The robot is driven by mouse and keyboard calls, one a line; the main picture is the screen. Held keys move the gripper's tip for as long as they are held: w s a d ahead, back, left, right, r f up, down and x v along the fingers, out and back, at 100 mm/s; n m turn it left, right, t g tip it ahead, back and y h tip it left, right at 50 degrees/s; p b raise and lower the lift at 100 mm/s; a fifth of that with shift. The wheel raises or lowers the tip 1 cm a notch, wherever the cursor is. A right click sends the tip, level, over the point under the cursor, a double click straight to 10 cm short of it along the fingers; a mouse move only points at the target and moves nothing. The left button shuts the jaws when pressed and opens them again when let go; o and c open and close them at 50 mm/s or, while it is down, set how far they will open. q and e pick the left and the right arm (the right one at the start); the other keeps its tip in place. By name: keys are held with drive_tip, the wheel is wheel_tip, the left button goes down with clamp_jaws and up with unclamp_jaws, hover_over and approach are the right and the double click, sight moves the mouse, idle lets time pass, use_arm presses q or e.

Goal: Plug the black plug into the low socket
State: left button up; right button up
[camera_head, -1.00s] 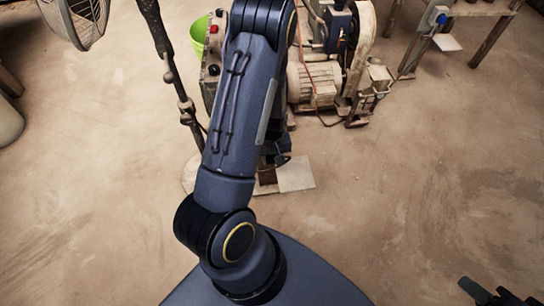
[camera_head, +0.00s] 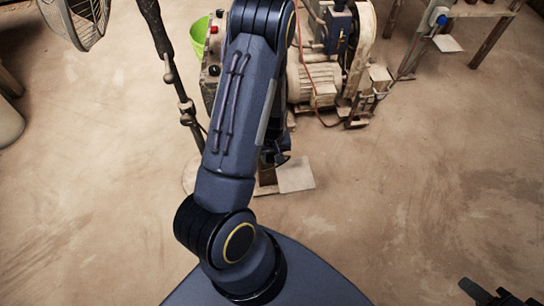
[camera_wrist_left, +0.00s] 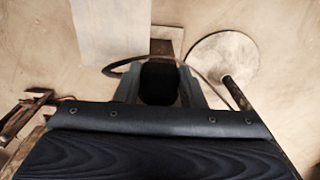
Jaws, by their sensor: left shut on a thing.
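In the left wrist view the black plug (camera_wrist_left: 160,84) sits between the two fingers of my left gripper (camera_wrist_left: 158,92), which is shut on it. A dark cable loops around the plug's far end. In the head view my left gripper (camera_head: 276,156) is partly hidden behind my left arm, above the floor near a pale square plate; the plug cannot be made out there. I cannot identify the low socket for certain in either view. My right gripper (camera_head: 498,294) is at the bottom right corner, cut by the frame, and its opening is unclear.
The pale plate (camera_head: 296,174) lies beside a brown piece (camera_head: 267,178). A machine with a motor (camera_head: 314,82), a control box with a red button (camera_head: 213,50) and a green bucket (camera_head: 199,36) stand behind. A stand's round base (camera_wrist_left: 222,58) is nearby. Floor at right is clear.

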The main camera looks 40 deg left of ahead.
use_arm(q)
drive_tip(key=shift+w+a, duration=0.1)
drive_tip(key=o, duration=1.1)
drive_tip(key=shift+c, duration=0.2)
drive_tip(key=shift+r, duration=0.1)
wheel_tip(320, 180, up, 8)
drive_tip(key=p, duration=0.3)
drive_tip(key=shift+f, duration=0.2)
